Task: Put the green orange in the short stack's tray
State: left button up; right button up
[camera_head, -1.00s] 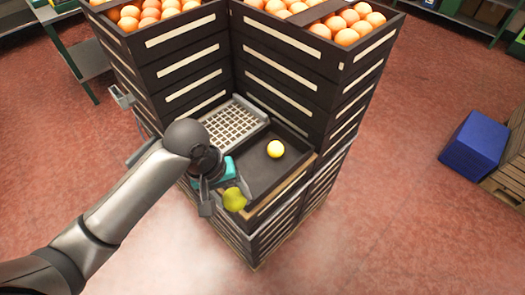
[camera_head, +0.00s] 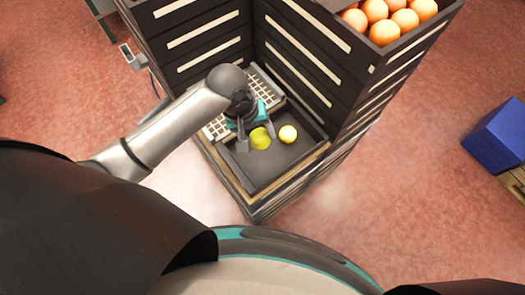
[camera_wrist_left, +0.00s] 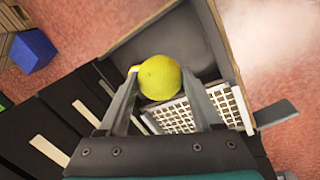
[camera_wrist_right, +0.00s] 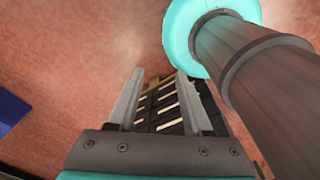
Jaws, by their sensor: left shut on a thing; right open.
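The green orange (camera_head: 260,138), yellow-green in colour, is held between the fingers of my left gripper (camera_head: 256,139). In the left wrist view the green orange (camera_wrist_left: 159,77) sits between the two fingertips (camera_wrist_left: 160,82). It is over the dark tray (camera_head: 262,175) on top of the short stack; I cannot tell whether it touches the tray floor. A paler yellow orange (camera_head: 288,134) lies in the tray just right of it. My right gripper (camera_wrist_right: 160,85) is open and empty in the right wrist view, away from the tray.
A light grid panel (camera_head: 266,88) lies at the tray's back left, partly behind my left gripper. Taller dark crate stacks (camera_head: 205,40) rise behind and right, with oranges (camera_head: 385,32) on top. A blue box (camera_head: 497,135) stands far right on the red floor.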

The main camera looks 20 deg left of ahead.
aim_at(259, 146)
pick_arm(q)
jog(key=x, duration=0.3)
jog(key=a+x, duration=0.1)
jog(key=x, duration=0.1)
jog(key=shift+s+f+b, duration=0.1)
jog(key=shift+s+b, duration=0.2)
jog(key=shift+b, duration=0.1)
jog(key=x, duration=0.2)
jog(key=a+b+x, duration=0.1)
jog(key=x, duration=0.2)
jog(key=shift+s+f, duration=0.1)
jog(key=shift+f, duration=0.1)
jog(key=x, duration=0.2)
jog(key=shift+s+a+f+b, duration=0.1)
jog(key=shift+a+f+b, duration=0.15)
jog(key=shift+f+b, duration=0.15)
jog(key=shift+f, duration=0.55)
pick_arm(e)
jog(key=shift+w+d+f, duration=0.1)
jog(key=shift+w+f, duration=0.2)
jog(key=shift+f, duration=0.45)
jog(key=shift+w+d+f, duration=0.1)
jog(key=shift+w+f, duration=0.15)
jog(key=shift+f, duration=0.5)
pick_arm(q)
jog(key=shift+f, duration=0.1)
jog(key=o, duration=1.4)
